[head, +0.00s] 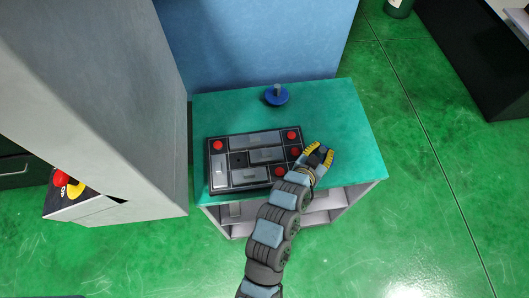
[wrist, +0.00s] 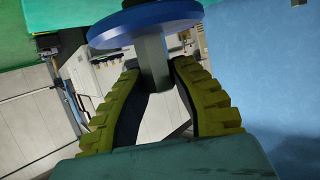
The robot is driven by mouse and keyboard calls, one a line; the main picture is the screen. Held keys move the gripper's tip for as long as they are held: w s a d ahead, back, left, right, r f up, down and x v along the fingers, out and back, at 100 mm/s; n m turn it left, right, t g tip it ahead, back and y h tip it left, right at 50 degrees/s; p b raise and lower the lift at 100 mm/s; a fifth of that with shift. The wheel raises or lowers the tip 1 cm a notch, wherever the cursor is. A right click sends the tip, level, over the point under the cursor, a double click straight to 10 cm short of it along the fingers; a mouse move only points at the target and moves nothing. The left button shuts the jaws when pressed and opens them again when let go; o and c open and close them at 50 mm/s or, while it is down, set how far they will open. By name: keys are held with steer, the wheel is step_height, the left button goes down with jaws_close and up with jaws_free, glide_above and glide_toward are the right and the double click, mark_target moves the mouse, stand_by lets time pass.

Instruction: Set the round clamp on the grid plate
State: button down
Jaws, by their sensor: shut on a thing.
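The grid plate (head: 209,160) is a dark, flat plate with grey blocks and several red round pieces, lying on the table.
A similar blue disc with a grey stem (head: 276,97) stands at the back of the teal table (head: 345,115), near a blue wall (head: 265,40). A tall grey cabinet (head: 110,90) rises at the left. The table's right side is clear.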

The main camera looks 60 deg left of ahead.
steer(key=s+a+r+n+g+y+p, duration=0.1)
steer(key=s+a+r+n+y+p, duration=0.2)
steer(key=s, duration=0.5)
steer(key=s+a+r+g+p, duration=0.15)
steer(key=s+a, duration=0.25)
steer(key=s, duration=0.5)
steer(key=s+a+r+n+g+y+p, duration=0.15)
steer(key=s+a+p, duration=0.25)
steer(key=s, duration=0.4)
steer(key=s+d+r+n+g+y+p, duration=0.1)
steer(key=s+d+r+n+p, duration=0.2)
steer(key=s, duration=0.5)
steer(key=b, duration=0.9)
glide_above(238, 161)
steer(key=shift+f, duration=4.65)
steer(key=shift+w+f+m, duration=0.1)
steer(key=shift+f+m, duration=0.25)
steer(key=shift+f, duration=1.15)
steer(key=shift+f, duration=0.15)
